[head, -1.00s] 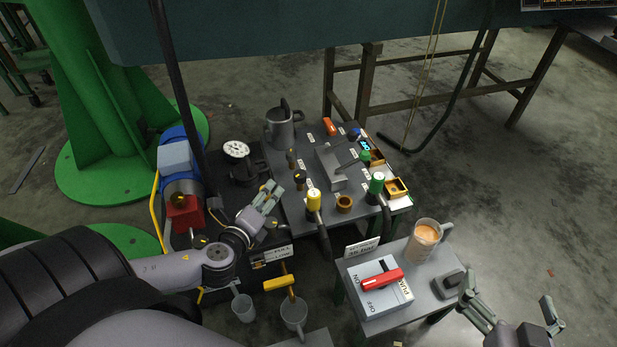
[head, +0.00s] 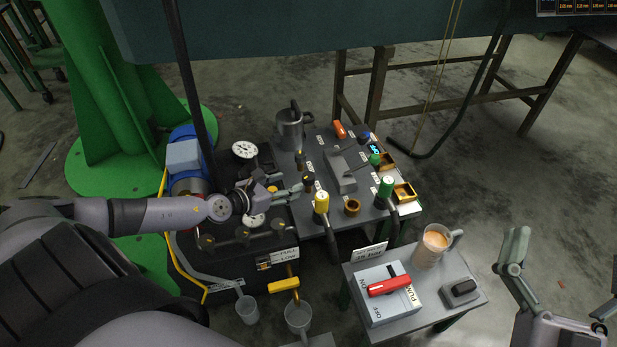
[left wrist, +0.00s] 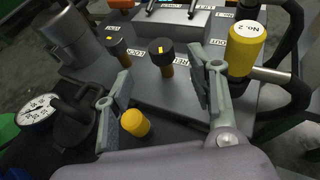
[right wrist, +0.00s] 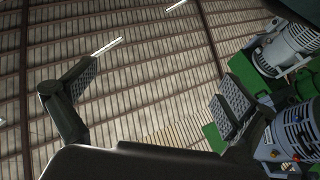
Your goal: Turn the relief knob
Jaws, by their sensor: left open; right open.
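Two black knobs with yellow marks stand on the grey panel: a nearer one (head: 308,181) and a farther one (left wrist: 113,41). My left gripper (head: 297,187) is open at the nearer knob. In the left wrist view, that knob (left wrist: 160,48) shows in the gap between the spread fingers (left wrist: 160,72); contact is not visible. A small yellow knob (left wrist: 135,122) lies below the gap. My right gripper (right wrist: 155,88) is open and empty, away from the panel at the right of the head view.
A yellow-topped handle (head: 321,202) stands just right of the left gripper. A gauge (head: 244,150) and grey pot (head: 290,130) stand behind. A side table bears a red-switch box (head: 388,290) and a mug (head: 433,246).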

